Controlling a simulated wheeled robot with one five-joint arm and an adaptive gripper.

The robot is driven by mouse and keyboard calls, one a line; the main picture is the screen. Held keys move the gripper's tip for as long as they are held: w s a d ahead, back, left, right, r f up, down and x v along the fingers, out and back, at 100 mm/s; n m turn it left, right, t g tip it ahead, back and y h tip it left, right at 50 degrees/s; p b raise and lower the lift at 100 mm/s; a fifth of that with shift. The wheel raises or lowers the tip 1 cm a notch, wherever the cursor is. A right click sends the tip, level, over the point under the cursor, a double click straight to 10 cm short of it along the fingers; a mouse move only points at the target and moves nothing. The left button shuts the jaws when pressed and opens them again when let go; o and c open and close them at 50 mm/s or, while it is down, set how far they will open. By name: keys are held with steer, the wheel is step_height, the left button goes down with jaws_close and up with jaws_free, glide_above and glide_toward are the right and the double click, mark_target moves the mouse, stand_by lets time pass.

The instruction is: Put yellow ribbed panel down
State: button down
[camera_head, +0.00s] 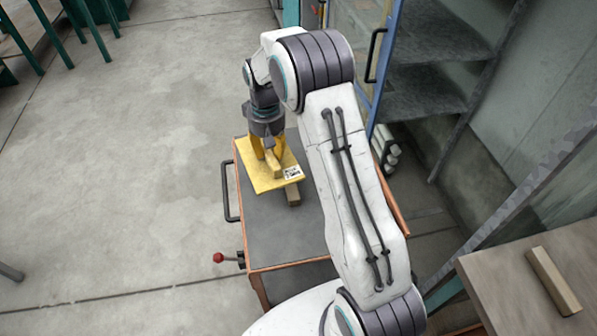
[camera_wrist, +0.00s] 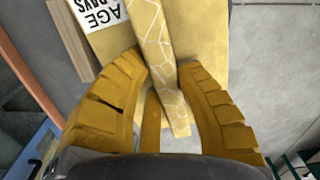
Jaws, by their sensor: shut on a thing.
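The yellow ribbed panel (camera_head: 262,177) is a flat yellow plate with a raised rib and a white printed label. In the head view it is over the grey top of a cart (camera_head: 268,228); I cannot tell whether it touches the top. My gripper (camera_head: 270,158) is above the panel with its yellow fingers pointing down. In the wrist view the gripper (camera_wrist: 172,100) has its fingers on both sides of the rib, shut on it. The panel's plate (camera_wrist: 207,30) and its rib, marked with pale lines (camera_wrist: 150,35), fill the upper middle there.
A wooden bar (camera_head: 292,194) lies on the cart, partly under the panel; it also shows in the wrist view (camera_wrist: 72,38). The cart top is bare in front. Another bar (camera_head: 552,281) lies on a table at right. A shelf cabinet (camera_head: 425,100) stands behind.

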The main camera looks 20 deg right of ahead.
steer(key=shift+w+f, duration=0.1)
steer(key=shift+w, duration=0.05)
steer(key=shift+d+f+b, duration=0.2)
steer(key=shift+d+b, duration=0.15)
steer(key=shift+d, duration=0.2)
steer(key=shift+d+f+b, duration=0.15)
steer(key=shift+d+b, duration=0.15)
steer(key=shift+d, duration=0.2)
steer(key=d+f+m+b, duration=0.1)
steer(key=d+m+b, duration=0.45)
steer(key=d, duration=0.75)
steer(key=s+d+r+n+b, duration=0.2)
steer(key=s+n, duration=0.2)
steer(key=n, duration=0.7)
steer(key=s+d+r+n+b, duration=0.2)
steer(key=s+n, duration=0.2)
steer(key=n, duration=0.7)
steer(key=shift+w+a+f+p, duration=0.65)
steer(key=shift+w+a+f, duration=0.65)
steer(key=shift+f, duration=0.6)
steer(key=shift+w+a+f+p, duration=0.65)
steer(key=shift+w+a+f, duration=0.35)
steer(key=shift+a+f, duration=0.8)
steer(key=shift+w+a+f+p, duration=0.65)
steer(key=shift+w+a+f, duration=0.55)
steer(key=shift+f, duration=0.85)
steer(key=shift+s+f, duration=0.1)
steer(key=shift+f, duration=0.1)
